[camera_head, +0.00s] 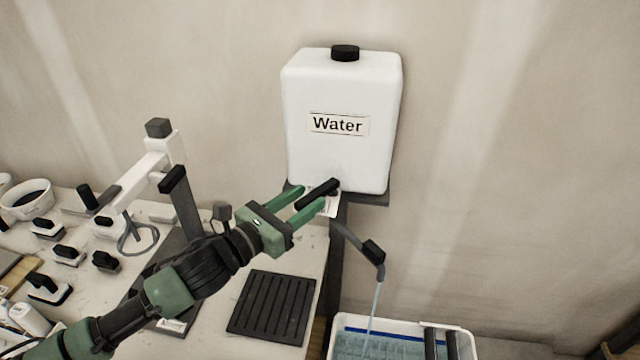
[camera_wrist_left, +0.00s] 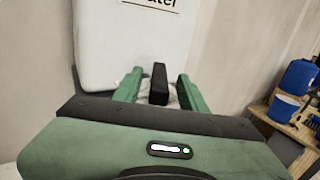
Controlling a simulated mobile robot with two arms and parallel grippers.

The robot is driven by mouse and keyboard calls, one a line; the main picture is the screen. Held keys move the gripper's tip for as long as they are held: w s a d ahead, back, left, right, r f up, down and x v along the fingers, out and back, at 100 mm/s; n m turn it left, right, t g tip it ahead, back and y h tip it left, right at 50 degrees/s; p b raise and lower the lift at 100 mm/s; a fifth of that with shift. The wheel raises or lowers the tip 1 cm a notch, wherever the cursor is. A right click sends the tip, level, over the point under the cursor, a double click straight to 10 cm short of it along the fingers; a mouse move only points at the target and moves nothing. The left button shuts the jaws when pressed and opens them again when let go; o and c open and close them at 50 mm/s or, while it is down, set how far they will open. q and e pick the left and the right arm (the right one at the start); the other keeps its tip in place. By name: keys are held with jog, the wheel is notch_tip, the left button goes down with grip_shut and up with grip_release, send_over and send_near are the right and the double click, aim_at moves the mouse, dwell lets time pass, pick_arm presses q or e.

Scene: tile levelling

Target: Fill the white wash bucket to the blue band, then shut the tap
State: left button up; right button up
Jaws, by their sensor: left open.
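A white water tank (camera_head: 343,120) labelled "Water" stands on a dark stand. Its black tap handle (camera_head: 318,193) is at the tank's lower front. My left gripper (camera_head: 308,196) is open, with its green fingers on either side of the handle; the handle shows between the fingers in the left wrist view (camera_wrist_left: 158,84). Whether a finger touches it is unclear. A thin water stream (camera_head: 375,304) falls from the dark spout (camera_head: 373,252) into the white wash bucket (camera_head: 465,340). Pale water shows inside, near the blue band (camera_head: 385,332); the bucket's lower part is cut off. My right gripper is not in view.
Two dark bars (camera_head: 430,343) lie across the bucket's right side. The worktable at left holds a black ribbed mat (camera_head: 272,306), a white stand (camera_head: 150,170), several black-handled tools and a bowl (camera_head: 28,199). A blue bucket (camera_wrist_left: 284,107) stands on a far table.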

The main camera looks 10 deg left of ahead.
aim_at(320, 189)
pick_arm(q)
jog(key=p+x, duration=0.1)
jog(key=x, duration=0.4)
jog(key=shift+a, duration=0.1)
grip_shut()
dwell(1.3)
